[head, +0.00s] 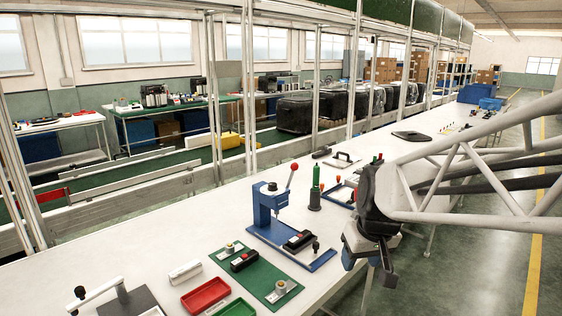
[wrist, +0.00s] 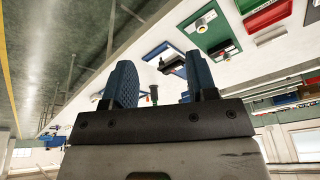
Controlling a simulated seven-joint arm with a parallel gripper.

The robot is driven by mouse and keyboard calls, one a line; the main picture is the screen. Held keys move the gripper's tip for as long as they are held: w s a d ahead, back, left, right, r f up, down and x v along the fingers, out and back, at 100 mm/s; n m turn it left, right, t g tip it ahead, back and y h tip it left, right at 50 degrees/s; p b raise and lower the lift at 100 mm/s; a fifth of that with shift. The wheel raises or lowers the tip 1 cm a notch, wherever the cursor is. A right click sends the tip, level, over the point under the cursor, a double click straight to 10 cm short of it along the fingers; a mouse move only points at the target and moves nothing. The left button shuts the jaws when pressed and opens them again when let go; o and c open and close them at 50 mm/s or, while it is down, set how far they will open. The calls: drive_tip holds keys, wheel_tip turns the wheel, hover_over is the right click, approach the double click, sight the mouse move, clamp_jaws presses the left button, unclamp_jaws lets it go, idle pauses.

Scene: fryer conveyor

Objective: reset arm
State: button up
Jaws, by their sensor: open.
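My gripper (head: 368,268) hangs in the head view at the right front edge of the long white table (head: 160,236), beyond the edge and over the aisle floor. In the wrist view my gripper (wrist: 160,72) shows two blue ridged fingers spread wide apart with nothing between them. It is open and empty. My arm reaches in from the right of the head view. The wrist view is upside down, with the table and its tools beyond the fingers. I see no contact between the fingers and any thing.
A blue press (head: 268,208) with a red-knobbed lever stands on the table left of my gripper. A green board (head: 256,277), a red tray (head: 205,296) and a dark green bottle-shaped tool (head: 315,190) are also there. The aisle floor (head: 478,245) at right is clear.

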drive_tip(key=s+d+m+h, duration=0.1)
drive_tip(key=s+d+m, duration=0.1)
drive_tip(key=s, duration=1.5)
drive_tip(key=shift+f, duration=0.25)
idle(1.4)
